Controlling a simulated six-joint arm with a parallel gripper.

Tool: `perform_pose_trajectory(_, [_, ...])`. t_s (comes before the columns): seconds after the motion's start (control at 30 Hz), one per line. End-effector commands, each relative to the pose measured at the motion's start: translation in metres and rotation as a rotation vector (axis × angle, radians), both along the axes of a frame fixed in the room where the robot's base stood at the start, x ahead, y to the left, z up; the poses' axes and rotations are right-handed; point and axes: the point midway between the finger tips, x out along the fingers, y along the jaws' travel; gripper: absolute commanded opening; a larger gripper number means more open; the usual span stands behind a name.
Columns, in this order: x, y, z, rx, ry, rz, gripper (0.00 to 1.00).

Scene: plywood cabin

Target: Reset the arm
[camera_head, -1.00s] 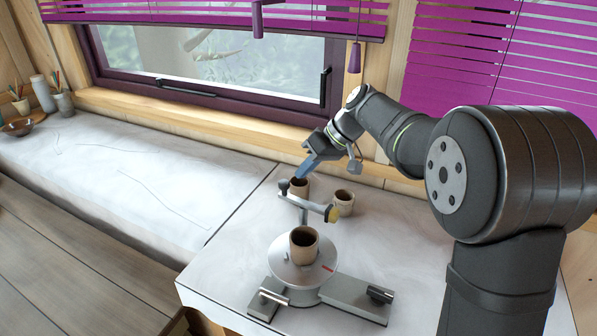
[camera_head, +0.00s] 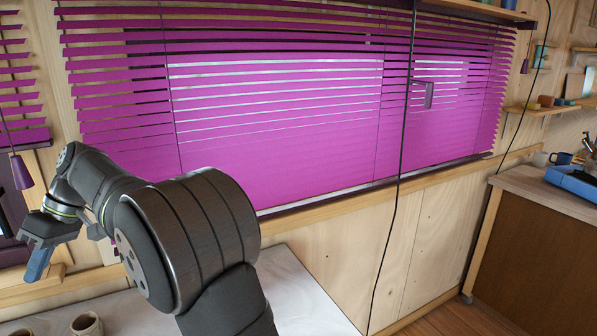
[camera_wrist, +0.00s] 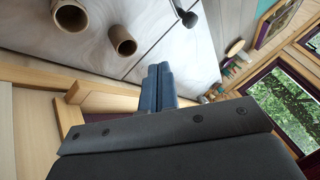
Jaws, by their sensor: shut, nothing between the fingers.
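My gripper (camera_head: 36,268) is at the left of the head view, on my bent arm, with its blue fingers pointing down. In the wrist view its blue fingers (camera_wrist: 158,72) lie side by side with no gap, and nothing is held between them. Two brown cups (camera_wrist: 121,40) and (camera_wrist: 70,15) stand on the white table top beyond the fingers, clear of them. One cup (camera_head: 87,324) shows at the bottom left edge of the head view, below the gripper.
The purple blinds (camera_head: 290,110) hang over the window close behind my arm. A black cable (camera_head: 401,180) runs down the wall. At right is a counter (camera_head: 560,195) with a blue tray (camera_head: 575,184). The white table top (camera_head: 300,290) is bare beside my arm.

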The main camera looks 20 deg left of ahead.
Motion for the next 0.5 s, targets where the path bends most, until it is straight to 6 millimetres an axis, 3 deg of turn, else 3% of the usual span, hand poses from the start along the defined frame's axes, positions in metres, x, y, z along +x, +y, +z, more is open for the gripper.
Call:
perform_pose_trajectory(0.17, [-0.006,0.002,-0.008,-0.001,0.0,0.001,0.0])
perform_pose_trajectory(0.5, [-0.041,0.016,-0.057,-0.003,0.001,0.003,0.0])
